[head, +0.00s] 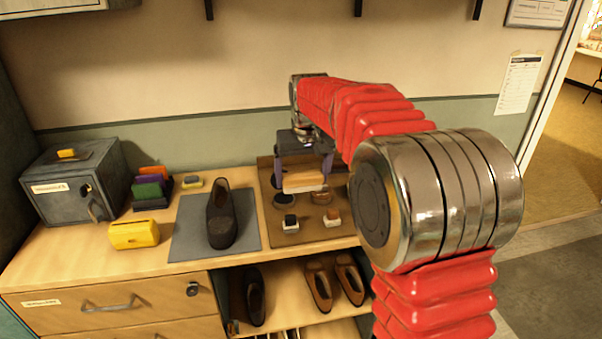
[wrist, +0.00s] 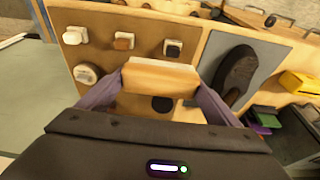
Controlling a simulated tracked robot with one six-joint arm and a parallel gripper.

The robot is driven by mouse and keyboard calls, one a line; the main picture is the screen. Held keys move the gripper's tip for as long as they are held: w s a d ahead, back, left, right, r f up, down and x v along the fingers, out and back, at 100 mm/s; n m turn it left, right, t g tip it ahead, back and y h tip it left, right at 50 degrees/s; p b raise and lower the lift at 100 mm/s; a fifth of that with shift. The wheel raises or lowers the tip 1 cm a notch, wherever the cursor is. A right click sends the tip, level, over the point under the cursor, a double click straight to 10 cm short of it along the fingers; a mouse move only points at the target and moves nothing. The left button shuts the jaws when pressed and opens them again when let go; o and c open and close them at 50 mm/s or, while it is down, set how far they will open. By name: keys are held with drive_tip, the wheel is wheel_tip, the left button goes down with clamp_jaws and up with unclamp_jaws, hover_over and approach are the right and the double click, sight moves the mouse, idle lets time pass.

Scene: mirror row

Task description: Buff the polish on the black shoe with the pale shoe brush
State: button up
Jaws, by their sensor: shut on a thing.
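The black shoe (head: 221,215) stands on a grey mat (head: 185,240) on the wooden bench, and it also shows at the right of the wrist view (wrist: 236,76). My gripper (head: 304,178) is shut on a pale wooden block, which looks like the pale shoe brush (head: 304,182). The block spans between both fingers in the wrist view (wrist: 160,77). It is held above the brown tray, to the right of the shoe and apart from it.
On the brown tray (head: 268,178) sit a dark-topped brush (head: 290,223), a brown-topped brush (head: 332,217) and round tins. A yellow block (head: 134,234), a coloured rack (head: 150,190) and a grey box (head: 75,180) stand left. Brown shoes (head: 334,283) are on the shelf below.

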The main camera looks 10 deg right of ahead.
drive_tip(key=s+f, duration=0.3)
drive_tip(key=f, duration=0.3)
drive_tip(key=s+f, duration=0.3)
drive_tip(key=f, duration=0.3)
drive_tip(key=s+f, duration=0.3)
drive_tip(key=f, duration=0.3)
drive_tip(key=shift+d+f, duration=0.2)
